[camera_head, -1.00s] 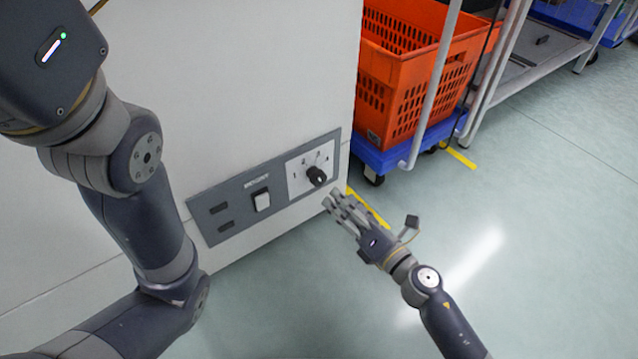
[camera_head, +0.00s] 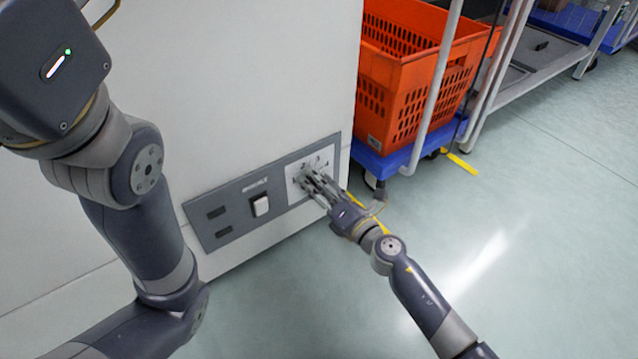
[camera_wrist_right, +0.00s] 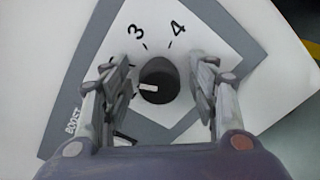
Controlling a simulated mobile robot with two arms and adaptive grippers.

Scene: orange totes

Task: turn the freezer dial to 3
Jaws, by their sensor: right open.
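The freezer dial (camera_wrist_right: 158,82) is a round black knob with a white pointer mark, on a white numbered plate (camera_wrist_right: 205,40). In the right wrist view the pointer points left and slightly up, while the 3 stands above and left of the knob and the 4 above and right. My right gripper (camera_wrist_right: 160,85) is open with one finger on each side of the dial; I cannot tell whether they touch it. In the head view my right gripper (camera_head: 308,178) covers the dial on the grey control panel (camera_head: 222,212). My left gripper is out of view.
The white freezer (camera_head: 240,80) fills the back left. A white rocker switch (camera_head: 261,206) sits left of the dial plate. An orange tote (camera_head: 400,95) on a blue wheeled base (camera_head: 385,160) stands to the right. The green floor (camera_head: 540,250) at right is clear.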

